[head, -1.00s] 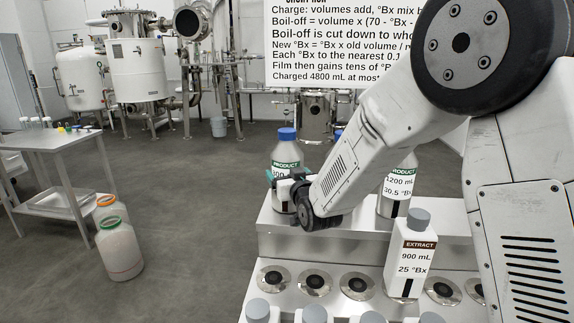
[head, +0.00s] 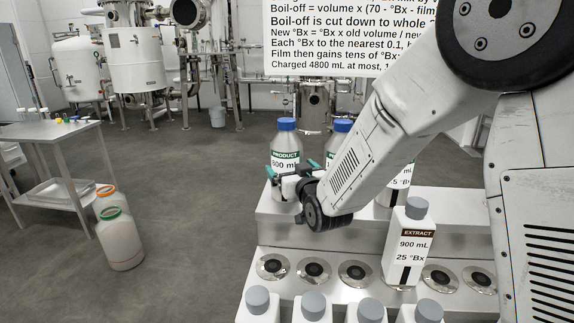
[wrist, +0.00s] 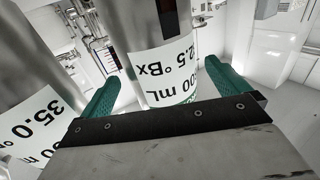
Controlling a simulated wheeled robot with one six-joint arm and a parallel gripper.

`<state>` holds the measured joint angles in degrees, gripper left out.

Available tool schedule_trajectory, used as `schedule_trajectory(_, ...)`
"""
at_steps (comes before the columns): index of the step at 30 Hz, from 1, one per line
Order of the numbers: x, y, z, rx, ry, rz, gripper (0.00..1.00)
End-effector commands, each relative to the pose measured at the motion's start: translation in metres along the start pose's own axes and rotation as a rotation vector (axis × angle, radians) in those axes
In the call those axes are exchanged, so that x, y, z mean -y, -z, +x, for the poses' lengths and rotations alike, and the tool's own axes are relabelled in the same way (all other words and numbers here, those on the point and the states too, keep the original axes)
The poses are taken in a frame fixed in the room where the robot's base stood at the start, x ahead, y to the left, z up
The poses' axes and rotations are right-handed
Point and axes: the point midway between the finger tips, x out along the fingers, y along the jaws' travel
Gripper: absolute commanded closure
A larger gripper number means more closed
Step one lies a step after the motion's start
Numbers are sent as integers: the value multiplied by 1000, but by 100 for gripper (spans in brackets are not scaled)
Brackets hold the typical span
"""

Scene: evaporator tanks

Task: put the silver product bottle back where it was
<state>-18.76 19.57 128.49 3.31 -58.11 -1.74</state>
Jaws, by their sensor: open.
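A blue-capped product bottle (head: 285,153) with a white label reading about 800 mL stands upright on the upper step. My gripper (head: 292,169) is open at its near side, with the teal fingertips to either side of its lower body. The wrist view shows this bottle's silver body (wrist: 145,28) and label, ending in 2.5 °Bx, between and beyond the open fingers (wrist: 165,86). A second blue-capped bottle (head: 342,126) stands just right of it, partly behind my arm. Its 35.0 label (wrist: 35,122) shows in the wrist view. A third product bottle (head: 400,178) is mostly hidden by my arm.
A white extract bottle (head: 411,243), 900 mL and 25 °Bx, stands on the lower step (head: 330,292) among round dark-centred pads. Several grey-capped bottles line the front edge. The upper step's front face (head: 285,235) is bare. A table and floor jugs stand left.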

Motion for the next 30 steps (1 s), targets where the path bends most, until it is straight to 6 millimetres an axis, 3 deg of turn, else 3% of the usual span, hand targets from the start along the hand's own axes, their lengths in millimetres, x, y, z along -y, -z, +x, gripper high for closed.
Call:
schedule_trajectory(3,0,1,-28,0,0,0,0)
schedule_trajectory(9,0,0,-63,0,0,0,0)
schedule_trajectory(15,0,0,-78,1,0,0,0)
schedule_trajectory(23,-3,2,-81,18,-4,1,0)
schedule_trajectory(26,-13,6,-87,92,-16,5,0)
schedule_trajectory(30,-38,12,-115,294,-49,18,0)
